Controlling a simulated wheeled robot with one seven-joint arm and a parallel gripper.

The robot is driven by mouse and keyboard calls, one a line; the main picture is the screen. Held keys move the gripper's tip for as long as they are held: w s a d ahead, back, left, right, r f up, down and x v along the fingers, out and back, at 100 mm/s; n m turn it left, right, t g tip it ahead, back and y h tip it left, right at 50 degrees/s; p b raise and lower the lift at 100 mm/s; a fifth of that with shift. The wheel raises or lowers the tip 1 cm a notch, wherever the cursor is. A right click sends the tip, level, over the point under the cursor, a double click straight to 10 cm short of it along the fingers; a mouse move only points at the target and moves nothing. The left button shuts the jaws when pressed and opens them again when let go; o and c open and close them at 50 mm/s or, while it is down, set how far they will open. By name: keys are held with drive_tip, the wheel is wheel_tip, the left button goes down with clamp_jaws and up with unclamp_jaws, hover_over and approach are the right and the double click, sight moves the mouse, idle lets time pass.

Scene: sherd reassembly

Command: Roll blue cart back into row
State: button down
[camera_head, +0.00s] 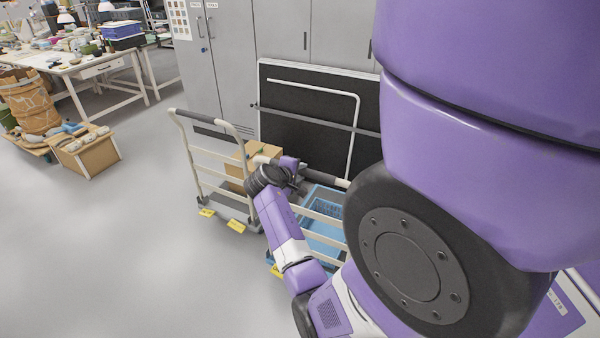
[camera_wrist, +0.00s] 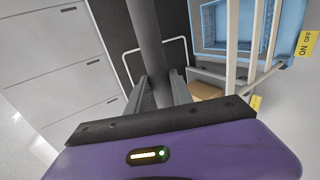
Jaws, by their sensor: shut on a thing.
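The blue cart (camera_head: 325,248), with a blue deck and cream rails, stands right of centre in the head view, partly hidden behind my arm. Its rails and blue parts show upper right in the wrist view (camera_wrist: 232,60). My gripper (camera_wrist: 158,88) is shut on the cart's dark handle bar (camera_wrist: 150,40), which runs between the two fingers. In the head view my gripper (camera_head: 290,170) is at the handle, at the top of the rails. A second cart (camera_head: 205,170) with a grey deck stands to the left, in line with the blue cart.
A cardboard box (camera_head: 262,158) sits by the grey cart. A dark panel with a pale frame (camera_head: 300,100) leans against grey cabinets (camera_head: 225,50) behind. Yellow floor labels (camera_head: 237,226) lie in front of the carts. Floor (camera_head: 120,240) at left front is clear.

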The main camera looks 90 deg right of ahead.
drive_tip(key=s+d+b, duration=0.4)
drive_tip(key=s+d, duration=0.3)
drive_tip(key=d, duration=0.6)
drive_tip(key=shift+s+d, duration=0.15)
drive_tip(key=shift+d, duration=0.05)
idle(0.7)
drive_tip(key=shift+f, duration=0.1)
drive_tip(key=c, duration=0.8)
unclamp_jaws()
drive_tip(key=shift+c, duration=0.2)
drive_tip(key=p+v, duration=0.8)
drive_tip(key=v, duration=0.2)
drive_tip(key=shift+p, duration=0.35)
